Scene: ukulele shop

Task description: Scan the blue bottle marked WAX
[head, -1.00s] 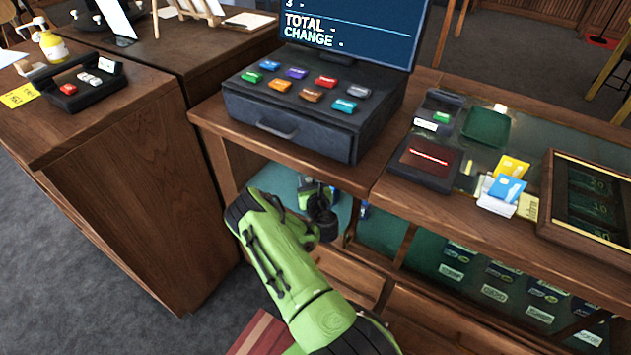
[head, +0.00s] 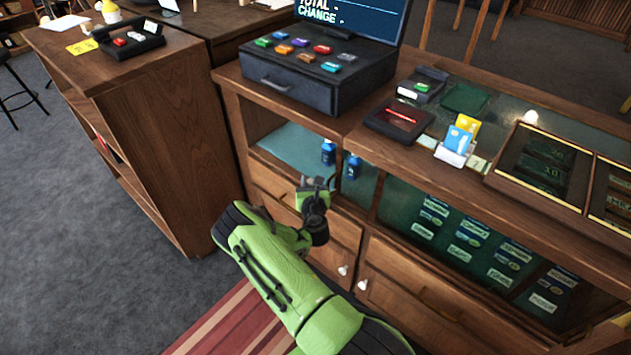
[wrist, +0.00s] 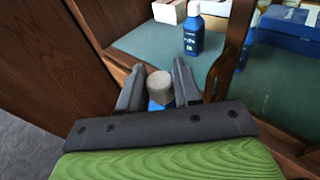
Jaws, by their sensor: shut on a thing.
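My gripper (wrist: 158,88) is shut on a blue bottle (wrist: 157,106) with a grey cap, seen between the fingers in the wrist view. Its label is hidden, so I cannot read a mark on it. In the head view my gripper (head: 316,190) is just outside the open shelf, in front of the drawers. Another blue bottle (wrist: 193,32) with a blurred white label stands upright on the green-lined shelf; blue bottles also show in the head view (head: 328,153). A scanner with a glowing red line (head: 402,119) lies on the counter, above and right of my gripper.
The register (head: 318,82) stands on the counter over the shelf (head: 287,150). A card holder (head: 452,156), card terminal (head: 420,88) and framed tray (head: 540,165) are to the right. White and blue boxes (wrist: 290,28) sit deeper in the shelf. The shelf's wooden edges are close to my gripper.

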